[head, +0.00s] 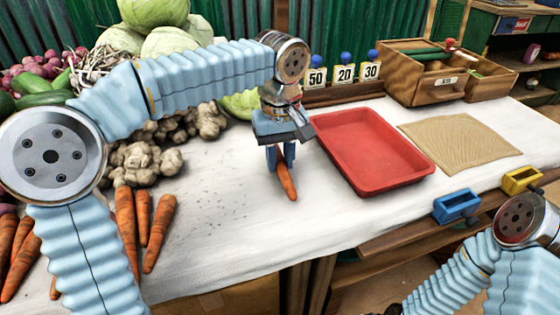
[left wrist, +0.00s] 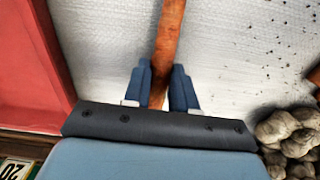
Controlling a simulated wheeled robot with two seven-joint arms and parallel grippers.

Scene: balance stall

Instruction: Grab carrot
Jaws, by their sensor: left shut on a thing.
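An orange carrot (head: 287,182) is held between the fingers of my left gripper (head: 281,158), which points down over the white tabletop left of the red tray. The left wrist view also shows the carrot (left wrist: 168,50) between the two blue fingers (left wrist: 162,88), its far part reaching past them. I cannot tell whether its tip touches the cloth. Several other carrots (head: 158,232) lie at the left front of the table, partly hidden by my left arm. My right arm shows at the lower right, but its gripper fingers are not visible.
The empty red tray (head: 372,122) stands right of the held carrot. A brown mat (head: 460,142) lies beyond it, with a wooden box (head: 440,85) behind. Number cards (head: 344,74) stand at the back. Ginger-like roots (head: 140,162) and cabbages (head: 170,42) fill the left. White cloth (head: 225,225) in front is clear.

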